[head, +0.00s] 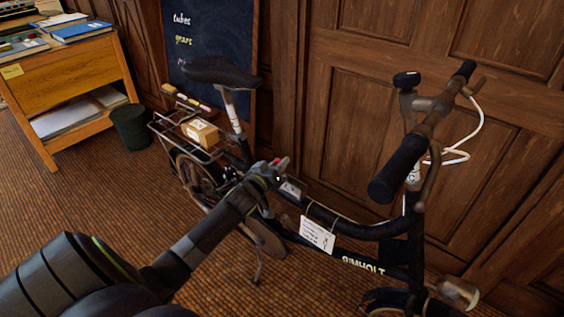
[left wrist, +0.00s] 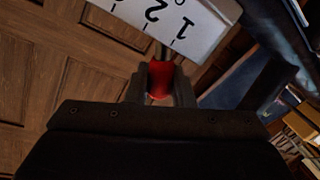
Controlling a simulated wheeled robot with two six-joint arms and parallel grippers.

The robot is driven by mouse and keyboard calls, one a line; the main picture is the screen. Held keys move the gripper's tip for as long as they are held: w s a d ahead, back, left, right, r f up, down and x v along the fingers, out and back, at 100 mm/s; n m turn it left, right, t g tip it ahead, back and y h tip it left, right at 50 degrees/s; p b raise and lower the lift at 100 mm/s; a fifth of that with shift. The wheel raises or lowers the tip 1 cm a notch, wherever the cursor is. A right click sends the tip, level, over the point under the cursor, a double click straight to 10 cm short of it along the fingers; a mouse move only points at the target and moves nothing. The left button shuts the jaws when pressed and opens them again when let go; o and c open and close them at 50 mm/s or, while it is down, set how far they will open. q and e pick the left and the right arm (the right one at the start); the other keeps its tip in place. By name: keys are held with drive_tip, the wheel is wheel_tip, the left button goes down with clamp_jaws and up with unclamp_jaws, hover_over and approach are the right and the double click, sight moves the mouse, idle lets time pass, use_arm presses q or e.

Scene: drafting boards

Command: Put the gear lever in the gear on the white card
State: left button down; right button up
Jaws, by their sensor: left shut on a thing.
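The gear lever's red knob (left wrist: 160,78) is between the fingers of my left gripper (left wrist: 160,88), which is shut on it. In the head view, the left gripper (head: 276,167) is at the bicycle's top tube, and a bit of red shows at its tip. The light gear plate (left wrist: 175,22) shows "1", "2" and part of another mark beside the lever stem. The plate (head: 293,188) looks small in the head view. The white card (head: 318,234) hangs on the bicycle frame; its writing is too small to read. I cannot tell which gear the lever is in.
The black bicycle (head: 362,267) stands before wooden panelling (head: 345,110), with a small box (head: 201,133) on its rear rack. A chalkboard (head: 210,35), a dark bin (head: 131,127) and a wooden desk (head: 70,75) are at the back left. Carpet is clear at left.

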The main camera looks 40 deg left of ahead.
use_arm(q)
drive_tip(key=c, duration=1.3)
unclamp_jaws()
drive_tip(key=shift+s, duration=0.1)
drive_tip(key=s+d+r, duration=0.1)
drive_tip(key=s, duration=1.6)
drive_tip(key=shift+d+r, duration=0.3)
use_arm(e)
drive_tip(key=shift+s+r, duration=0.1)
drive_tip(key=shift+r, duration=0.05)
